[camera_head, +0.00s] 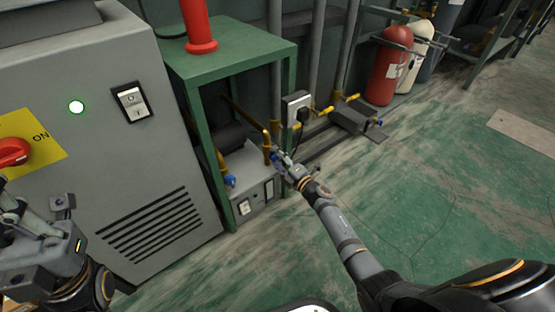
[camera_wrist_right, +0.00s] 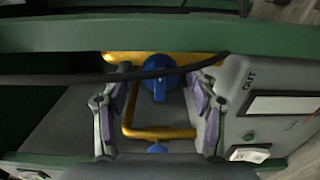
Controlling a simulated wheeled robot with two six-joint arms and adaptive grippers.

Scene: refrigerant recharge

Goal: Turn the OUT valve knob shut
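The blue valve knob (camera_wrist_right: 158,70) sits on a brass pipe near the OUT label in the right wrist view. My right gripper (camera_wrist_right: 161,92) is open, with its fingers spread on either side of the knob and visible gaps between. In the head view the right gripper (camera_head: 281,159) reaches to the grey recharge unit (camera_head: 247,160) on the green stand's lower level and largely hides this knob. Another blue knob (camera_head: 229,181) shows at the unit's left front. My left gripper (camera_head: 18,214) is at the left edge, away from the valves; its finger opening is unclear.
A green stand (camera_head: 232,48) frames the unit, and its bar (camera_wrist_right: 160,36) crosses above the knob. A dark hose (camera_wrist_right: 70,80) passes close to the knob. A grey cabinet (camera_head: 150,160) stands left. Gas cylinders (camera_head: 390,65) stand behind; the floor at right is open.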

